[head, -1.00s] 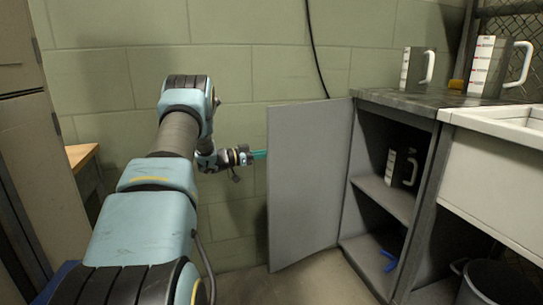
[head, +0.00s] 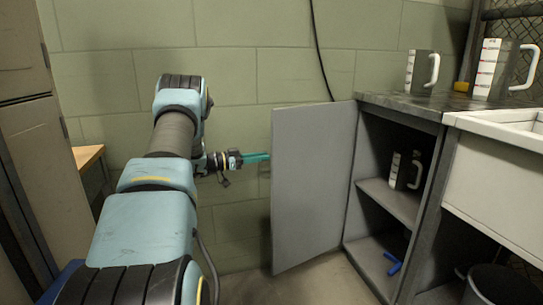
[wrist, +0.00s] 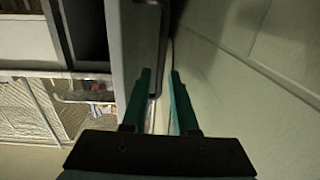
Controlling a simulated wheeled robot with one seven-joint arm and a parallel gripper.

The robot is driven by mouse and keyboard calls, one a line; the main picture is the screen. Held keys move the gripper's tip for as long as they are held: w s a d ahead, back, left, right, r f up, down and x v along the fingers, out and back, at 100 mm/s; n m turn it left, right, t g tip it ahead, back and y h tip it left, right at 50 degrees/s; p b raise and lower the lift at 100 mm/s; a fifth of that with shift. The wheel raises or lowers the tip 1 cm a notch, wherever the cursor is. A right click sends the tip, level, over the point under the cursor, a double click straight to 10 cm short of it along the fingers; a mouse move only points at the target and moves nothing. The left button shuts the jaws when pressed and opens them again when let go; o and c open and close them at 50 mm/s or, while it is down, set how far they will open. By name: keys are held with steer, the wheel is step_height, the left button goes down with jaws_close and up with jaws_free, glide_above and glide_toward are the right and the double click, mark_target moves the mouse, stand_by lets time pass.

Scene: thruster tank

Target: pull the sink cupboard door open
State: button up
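The grey cupboard door (head: 312,185) stands wide open, swung out to the left of the cupboard (head: 398,180) beside the sink. Its inside shelves show. My gripper (head: 262,157) is at the door's left edge, its teal fingers pointing right and partly hidden behind the door. In the wrist view the two teal fingers (wrist: 162,85) are apart with a gap between them and nothing clearly held. The door (wrist: 128,50) runs along the left finger there, and the wall is on the right. I cannot tell whether the finger touches the door.
A measuring jug (head: 405,170) stands on the cupboard shelf and a blue object (head: 393,263) lies below. Two jugs stand on the worktop (head: 405,101). The white sink (head: 500,160) is at the right, above a dark bin (head: 497,284). The block wall (head: 225,80) is close behind my arm.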

steer(key=v, duration=0.5)
steer(key=shift+s+a, duration=0.15)
steer(key=shift+a, duration=0.2)
